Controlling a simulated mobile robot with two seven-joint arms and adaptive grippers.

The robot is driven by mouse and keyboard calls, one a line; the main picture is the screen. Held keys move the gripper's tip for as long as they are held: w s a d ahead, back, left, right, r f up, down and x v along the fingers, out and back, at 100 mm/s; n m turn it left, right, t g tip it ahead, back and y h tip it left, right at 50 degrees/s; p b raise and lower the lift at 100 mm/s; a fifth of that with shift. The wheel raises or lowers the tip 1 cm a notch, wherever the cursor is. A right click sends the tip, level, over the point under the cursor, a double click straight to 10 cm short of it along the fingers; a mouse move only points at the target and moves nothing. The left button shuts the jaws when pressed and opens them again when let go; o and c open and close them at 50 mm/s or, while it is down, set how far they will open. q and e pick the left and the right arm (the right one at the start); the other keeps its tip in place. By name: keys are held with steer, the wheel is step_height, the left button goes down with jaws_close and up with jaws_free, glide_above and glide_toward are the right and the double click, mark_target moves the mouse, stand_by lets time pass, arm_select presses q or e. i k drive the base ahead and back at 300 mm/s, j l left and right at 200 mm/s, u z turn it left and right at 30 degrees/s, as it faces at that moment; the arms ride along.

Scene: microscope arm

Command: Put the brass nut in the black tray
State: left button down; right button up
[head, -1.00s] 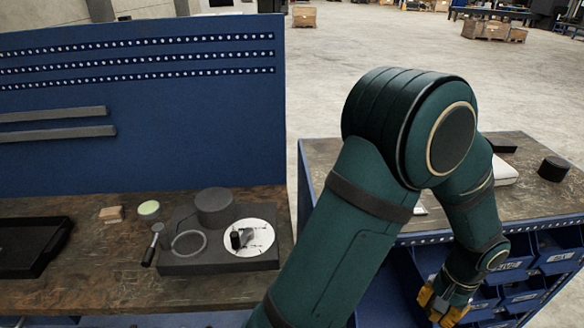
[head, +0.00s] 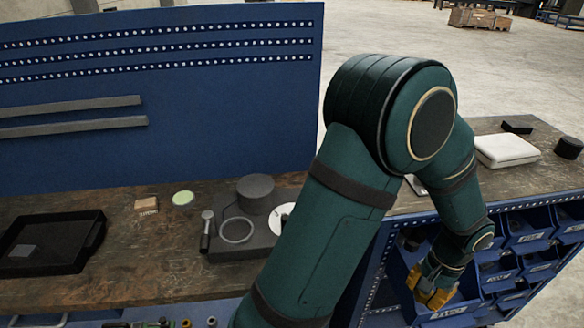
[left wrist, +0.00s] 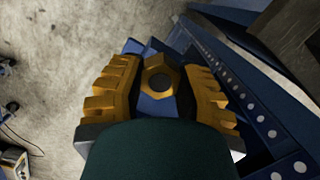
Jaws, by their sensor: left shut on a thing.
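The brass nut (left wrist: 160,78), six-sided with a dark round hole, is between the yellow fingers of my left gripper (left wrist: 160,92) in the left wrist view. The gripper is shut on it. In the head view my left gripper (head: 432,290) hangs at lower right, in front of the blue bins; the nut cannot be made out there. The black tray (head: 78,240) lies on the wooden bench at far left, well away from the gripper, with a small grey square piece inside. My right gripper is not in view.
A dark microscope base (head: 240,243) with a ring and a round block stands right of the tray. A small wooden block (head: 146,205) and a pale green disc (head: 183,198) lie behind. Blue bins (head: 530,225) line the right bench. Bench wood between tray and base is clear.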

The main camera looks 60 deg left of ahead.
mark_target(54, 254)
steer(key=k+j, duration=0.5)
steer(key=k, duration=0.15)
steer(key=k+j+u, duration=0.1)
steer(key=k+j, duration=0.35)
steer(key=k, duration=0.25)
steer(key=k+j, duration=1.05)
steer(key=j, duration=0.45)
steer(key=i+j, duration=0.15)
steer(key=j, duration=0.15)
steer(key=i, duration=0.1)
steer(key=u, duration=0.05)
